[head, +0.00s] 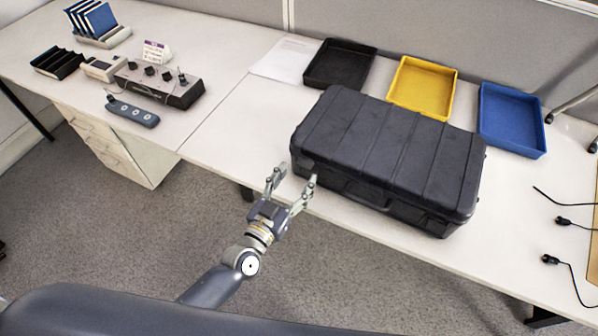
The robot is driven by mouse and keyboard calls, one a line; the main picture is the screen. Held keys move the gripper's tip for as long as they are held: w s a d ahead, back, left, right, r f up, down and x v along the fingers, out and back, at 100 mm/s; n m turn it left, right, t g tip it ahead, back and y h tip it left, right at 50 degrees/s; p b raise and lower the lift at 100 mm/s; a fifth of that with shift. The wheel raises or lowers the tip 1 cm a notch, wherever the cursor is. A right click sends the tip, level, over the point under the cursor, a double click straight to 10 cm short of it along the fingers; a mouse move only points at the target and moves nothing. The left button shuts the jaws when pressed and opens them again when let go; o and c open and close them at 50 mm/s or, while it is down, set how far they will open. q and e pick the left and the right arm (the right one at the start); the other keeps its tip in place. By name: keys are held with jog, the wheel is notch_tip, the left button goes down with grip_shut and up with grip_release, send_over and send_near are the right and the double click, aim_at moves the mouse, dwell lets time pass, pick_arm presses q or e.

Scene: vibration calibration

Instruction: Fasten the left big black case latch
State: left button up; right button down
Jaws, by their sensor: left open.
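The big black case (395,150) lies on the white table with its lid down. Its front side, with a handle (365,190), faces me. The latches are too dark and small to make out, so I cannot tell whether the left one is fastened. My left gripper (294,178) is open and empty, with its fingers pointing at the case's front left corner. The right fingertip is very near that corner; I cannot tell whether it touches. My right gripper is not in view.
Black (340,64), yellow (423,86) and blue (511,120) trays stand behind the case. Cables with black plugs (563,221) lie at the right. The table front left of the case is clear.

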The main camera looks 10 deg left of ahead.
aim_at(303, 165)
pick_arm(q)
jog(key=shift+x, duration=1.2)
jog(key=shift+c, duration=0.5)
jog(key=c, duration=1)
jog(key=shift+o, duration=0.2)
jog(key=r+g+p, duration=0.1)
jog(key=p, duration=0.5)
jog(key=r+g+y+p, duration=0.1)
jog(key=g+p, duration=0.1)
jog(key=p, duration=0.5)
jog(key=shift+w, duration=0.35)
jog(key=shift+w+d+f+g+p, duration=0.15)
jog(key=shift+g+p, duration=0.25)
jog(key=shift+p, duration=0.5)
jog(key=shift+f, duration=0.1)
jog(key=o, duration=1.1)
jog(key=shift+c, duration=0.2)
